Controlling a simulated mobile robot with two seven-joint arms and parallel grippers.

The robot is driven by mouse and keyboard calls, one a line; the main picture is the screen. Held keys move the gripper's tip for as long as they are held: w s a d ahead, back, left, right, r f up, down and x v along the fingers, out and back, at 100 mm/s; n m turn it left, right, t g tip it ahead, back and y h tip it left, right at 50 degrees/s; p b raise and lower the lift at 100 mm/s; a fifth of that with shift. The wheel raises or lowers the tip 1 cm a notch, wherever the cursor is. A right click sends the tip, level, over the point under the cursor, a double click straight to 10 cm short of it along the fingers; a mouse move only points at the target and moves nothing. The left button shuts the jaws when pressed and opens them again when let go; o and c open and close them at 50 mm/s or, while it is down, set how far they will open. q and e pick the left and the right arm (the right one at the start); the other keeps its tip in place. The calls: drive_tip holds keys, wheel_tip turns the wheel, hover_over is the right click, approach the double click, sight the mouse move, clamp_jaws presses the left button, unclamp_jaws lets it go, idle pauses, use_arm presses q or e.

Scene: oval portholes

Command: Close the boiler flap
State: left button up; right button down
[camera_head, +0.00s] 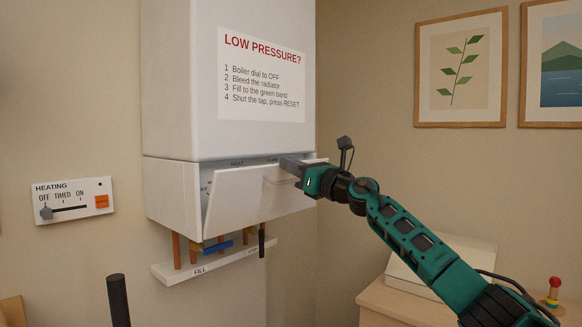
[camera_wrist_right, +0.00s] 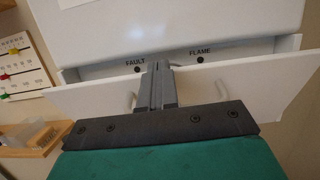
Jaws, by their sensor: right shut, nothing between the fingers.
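The white boiler (camera_head: 230,90) hangs on the wall. Its flap (camera_head: 250,195) is a white panel at the lower front, tilted outward at the top, with a dark gap and part of the panel behind it showing. In the right wrist view the flap (camera_wrist_right: 230,85) stands away from the panel with the FAULT and FLAME labels (camera_wrist_right: 168,65). My right gripper (camera_head: 285,163) is at the flap's upper edge, right of its middle; in the wrist view its shut fingers (camera_wrist_right: 158,68) overlap that edge between the ends of the handle (camera_wrist_right: 221,89). Contact cannot be told. My left gripper is not in view.
Copper pipes and a blue tap lever (camera_head: 218,247) hang below the boiler above the FILL shelf (camera_head: 210,266). A HEATING control (camera_head: 72,201) is on the wall at left. A cabinet (camera_head: 385,300) with a white box stands at lower right.

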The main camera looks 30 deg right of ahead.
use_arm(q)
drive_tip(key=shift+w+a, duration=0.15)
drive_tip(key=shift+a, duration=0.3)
use_arm(e)
drive_tip(key=shift+w+a+r+g, duration=0.1)
drive_tip(key=shift+w+r+g, duration=0.1)
drive_tip(key=shift+g, duration=0.1)
idle(0.7)
